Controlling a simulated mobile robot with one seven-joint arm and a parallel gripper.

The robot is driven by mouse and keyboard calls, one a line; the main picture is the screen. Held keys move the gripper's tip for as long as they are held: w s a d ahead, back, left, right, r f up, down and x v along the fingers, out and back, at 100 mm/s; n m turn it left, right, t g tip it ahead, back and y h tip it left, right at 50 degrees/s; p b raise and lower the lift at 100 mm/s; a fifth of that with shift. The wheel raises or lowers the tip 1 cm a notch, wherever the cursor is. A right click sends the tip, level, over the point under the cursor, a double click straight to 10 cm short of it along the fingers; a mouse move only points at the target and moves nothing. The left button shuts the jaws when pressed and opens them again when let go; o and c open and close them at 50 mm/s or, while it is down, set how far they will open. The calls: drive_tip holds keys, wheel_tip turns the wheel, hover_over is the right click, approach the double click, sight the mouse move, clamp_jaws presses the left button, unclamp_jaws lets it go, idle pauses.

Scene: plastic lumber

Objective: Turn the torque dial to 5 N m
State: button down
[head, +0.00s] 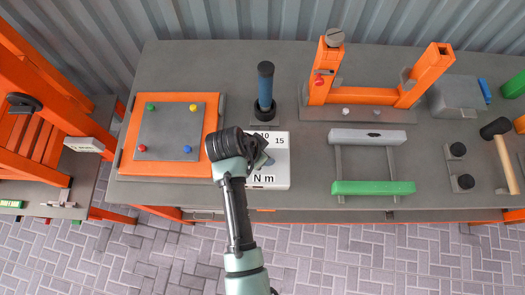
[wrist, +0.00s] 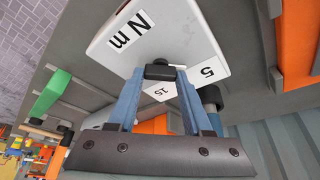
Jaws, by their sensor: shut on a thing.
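The torque dial box is a white block marked "N m" (head: 278,178) on the grey bench; it also shows in the wrist view (wrist: 178,32). In the head view "10" and "15" show along its far edge. In the wrist view "5" and "15" show near the knob. The dial's dark knob (wrist: 160,71) stands on the box. My gripper (wrist: 160,78) has its two blue fingers shut on the knob. In the head view my gripper (head: 265,160) is over the box and hides the knob.
A blue-handled tool (head: 265,82) stands upright just behind the box. An orange-edged board (head: 126,156) with coloured knobs lies to the left. To the right are an orange frame (head: 428,66), a green bar (head: 372,188) and a hammer (head: 505,158).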

drive_tip(key=shift+c, duration=1.6)
unclamp_jaws()
drive_tip(key=b+v, duration=0.1)
drive_tip(key=v, duration=1.2)
drive_tip(key=shift+a, duration=0.1)
